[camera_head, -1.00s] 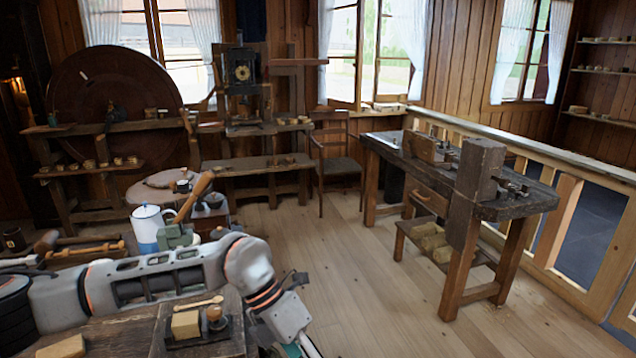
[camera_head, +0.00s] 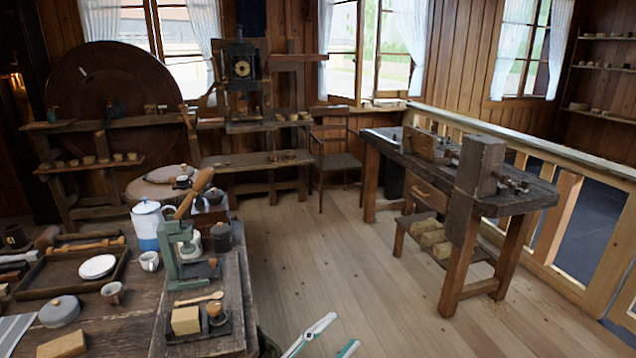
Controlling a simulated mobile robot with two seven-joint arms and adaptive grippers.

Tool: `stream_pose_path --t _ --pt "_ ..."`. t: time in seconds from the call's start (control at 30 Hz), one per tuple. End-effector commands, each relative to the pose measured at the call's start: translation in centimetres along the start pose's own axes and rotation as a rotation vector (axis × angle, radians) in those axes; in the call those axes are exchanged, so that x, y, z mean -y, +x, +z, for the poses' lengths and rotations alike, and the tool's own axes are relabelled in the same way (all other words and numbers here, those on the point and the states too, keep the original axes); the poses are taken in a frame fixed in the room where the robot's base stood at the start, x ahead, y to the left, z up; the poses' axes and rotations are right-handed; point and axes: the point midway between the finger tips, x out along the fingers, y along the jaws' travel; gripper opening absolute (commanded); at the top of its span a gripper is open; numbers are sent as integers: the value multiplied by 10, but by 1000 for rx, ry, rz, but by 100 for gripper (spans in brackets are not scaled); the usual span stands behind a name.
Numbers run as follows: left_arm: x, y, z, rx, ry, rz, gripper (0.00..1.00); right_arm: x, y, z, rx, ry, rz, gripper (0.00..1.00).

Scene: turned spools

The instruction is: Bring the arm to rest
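My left gripper (camera_head: 340,332) shows at the bottom edge, just right of the table's right side and over the wooden floor. The gripper looks open and touches nothing that I can see. Its body and the rest of the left arm are cut off by the picture's lower edge. My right gripper is not in view.
The near wooden table (camera_head: 110,330) holds a green lever press (camera_head: 172,258), a blue-and-white pot (camera_head: 146,226), a white plate (camera_head: 97,267) and a yellowish block (camera_head: 186,320). A workbench (camera_head: 520,205) stands at right. The floor (camera_head: 345,265) between is clear.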

Motion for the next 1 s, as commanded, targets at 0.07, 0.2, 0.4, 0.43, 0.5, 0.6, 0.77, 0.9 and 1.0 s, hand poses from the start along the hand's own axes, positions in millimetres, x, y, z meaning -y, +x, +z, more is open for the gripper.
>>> stream_pose_path --t 0.07,0.2,0.4,0.43,0.5,0.6,0.77,0.9,1.0 --pt "-4 -34 41 160 -105 -54 35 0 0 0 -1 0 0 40" --pt "-18 -106 104 426 -266 -125 35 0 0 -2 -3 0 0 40" --pt "-56 -223 163 760 -455 -180 35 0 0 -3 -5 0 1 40" --pt "-63 -239 168 802 -480 -185 35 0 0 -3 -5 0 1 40" --pt "-76 -274 176 890 -527 -193 35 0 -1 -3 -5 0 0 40" --pt "-91 -313 182 983 -578 -200 35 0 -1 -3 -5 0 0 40" --pt "-102 -343 184 1054 -619 -205 35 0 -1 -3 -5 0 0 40" --pt "-104 -347 185 1064 -623 -204 35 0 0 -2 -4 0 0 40" --pt "-104 -346 185 1062 -622 -204 35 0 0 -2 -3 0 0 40"
